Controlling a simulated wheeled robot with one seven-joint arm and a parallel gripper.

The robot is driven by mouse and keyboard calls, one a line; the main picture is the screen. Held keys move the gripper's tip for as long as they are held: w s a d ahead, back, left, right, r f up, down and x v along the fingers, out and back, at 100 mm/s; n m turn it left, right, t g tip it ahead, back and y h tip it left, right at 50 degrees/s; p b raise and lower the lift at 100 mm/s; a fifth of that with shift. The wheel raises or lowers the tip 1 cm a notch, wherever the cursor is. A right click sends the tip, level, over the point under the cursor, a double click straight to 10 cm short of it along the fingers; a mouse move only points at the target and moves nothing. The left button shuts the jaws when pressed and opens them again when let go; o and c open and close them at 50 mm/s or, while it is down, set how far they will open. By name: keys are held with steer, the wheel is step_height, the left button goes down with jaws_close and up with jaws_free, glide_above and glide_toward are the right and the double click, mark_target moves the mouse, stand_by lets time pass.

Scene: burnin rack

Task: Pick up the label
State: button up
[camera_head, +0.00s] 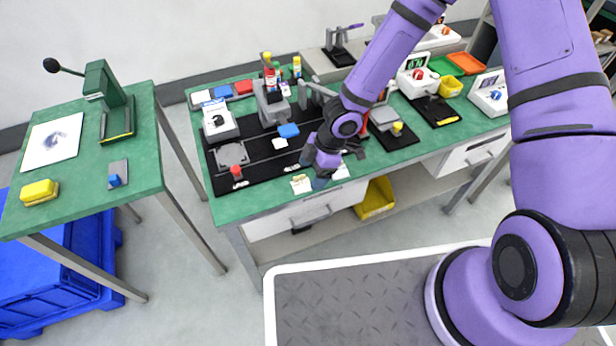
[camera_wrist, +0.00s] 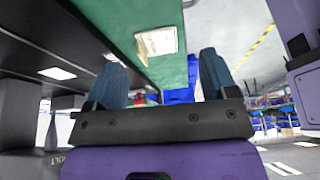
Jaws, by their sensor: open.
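A small cream label (camera_head: 301,184) with faint print lies flat on the green front strip of the bench, just left of my gripper in the head view. It also appears in the wrist view (camera_wrist: 158,42), above and between the fingertips and apart from them. My gripper (camera_head: 322,178) hangs low over the bench's front edge, pointing down. In the wrist view its two dark blue fingers (camera_wrist: 162,78) stand wide apart with nothing between them. Another pale paper piece (camera_head: 341,171) lies just right of the gripper, partly hidden by it.
A black mat (camera_head: 262,172) behind the label carries a red button, a grey plate and a white card (camera_head: 280,143). Grey devices and bottles stand farther back. A yellow bin (camera_head: 376,199) sits below the bench. A separate green table (camera_head: 90,195) stands at left.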

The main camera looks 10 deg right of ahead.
mark_target(304, 185)
steer(key=shift+x, duration=1.7)
steer(key=shift+w+a, duration=0.1)
steer(key=c, duration=1)
